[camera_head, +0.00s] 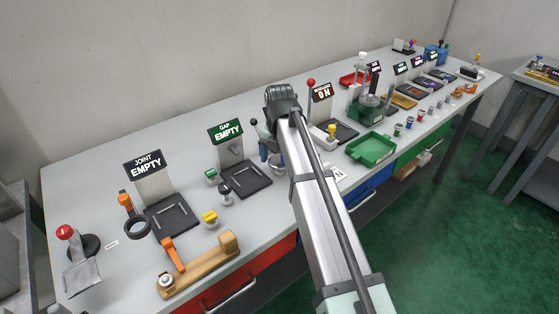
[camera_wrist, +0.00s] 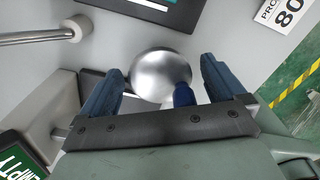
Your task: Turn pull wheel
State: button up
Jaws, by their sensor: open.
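My gripper (camera_wrist: 158,82) is open, its two blue fingers spread. A shiny silver round dome (camera_wrist: 160,70) shows between and just beyond the fingertips in the wrist view. A small dark blue piece (camera_wrist: 184,95) overlaps its lower right edge; I cannot tell what it belongs to. I see no clear contact between fingers and dome. I cannot tell whether the dome is the pull wheel.
A silver rod with a round end (camera_wrist: 76,28) lies upper left in the wrist view. In the head view, a black tray (camera_head: 245,180) stands left of my arm, and a green tray (camera_head: 371,149) to its right. A red-knobbed lever (camera_head: 311,84) stands behind.

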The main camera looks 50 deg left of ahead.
jog(key=shift+f, duration=0.4)
jog(key=c, duration=1)
jog(key=shift+m, duration=0.3)
